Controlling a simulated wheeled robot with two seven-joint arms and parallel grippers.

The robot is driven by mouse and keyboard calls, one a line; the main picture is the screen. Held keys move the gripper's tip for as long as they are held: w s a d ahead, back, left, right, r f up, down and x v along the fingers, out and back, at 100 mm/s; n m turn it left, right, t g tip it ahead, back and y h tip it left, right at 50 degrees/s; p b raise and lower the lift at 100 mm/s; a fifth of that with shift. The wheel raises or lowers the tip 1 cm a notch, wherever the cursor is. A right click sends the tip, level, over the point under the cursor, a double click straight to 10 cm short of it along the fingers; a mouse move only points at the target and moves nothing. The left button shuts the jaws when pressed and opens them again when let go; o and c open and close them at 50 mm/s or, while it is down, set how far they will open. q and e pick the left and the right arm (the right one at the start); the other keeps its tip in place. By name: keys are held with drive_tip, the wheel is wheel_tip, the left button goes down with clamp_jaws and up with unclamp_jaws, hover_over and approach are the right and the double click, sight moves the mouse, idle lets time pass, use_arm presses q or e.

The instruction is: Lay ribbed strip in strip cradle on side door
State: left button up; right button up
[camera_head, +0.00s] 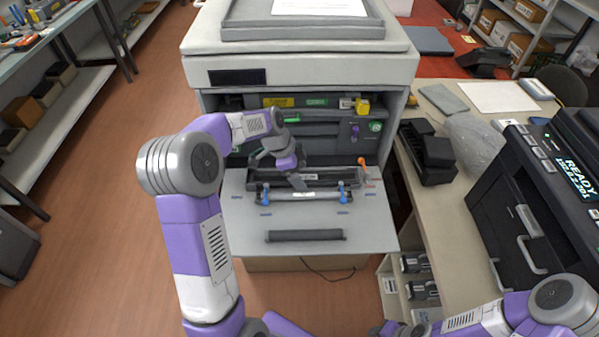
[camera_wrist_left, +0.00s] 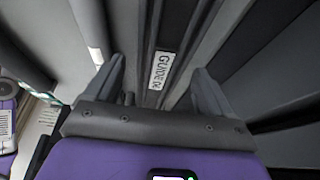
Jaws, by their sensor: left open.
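The side door (camera_head: 240,225) of the printer is folded down flat. A long dark guide (camera_head: 335,180) with a pale label lies across its inner edge; the left wrist view shows the guide (camera_wrist_left: 150,105) with ridges and the label "GUIDE 04". In front of it, blue clips (camera_head: 342,190) hold or flank a narrow bar with a pale middle (camera_head: 303,195). A dark bar (camera_head: 305,235) lies nearer the door's front edge. I cannot tell for sure which is the ribbed strip and which the cradle. My left gripper (camera_head: 297,180) is open over the guide, fingers on both sides of it (camera_wrist_left: 157,78).
The printer body (camera_head: 300,70) rises behind the door, its front open. An orange lever (camera_head: 362,162) stands at the door's back right. At right, a bench (camera_head: 440,195) holds a black device (camera_head: 428,150) and a dark machine (camera_head: 530,190). The door's front area has free room.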

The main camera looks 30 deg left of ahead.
use_arm(q)
drive_tip(key=shift+a+r, duration=0.1)
drive_tip(key=shift+r, duration=0.4)
drive_tip(key=p+v, duration=0.2)
drive_tip(key=v, duration=0.9)
drive_tip(key=shift+s, duration=0.2)
drive_tip(key=shift+r, duration=0.1)
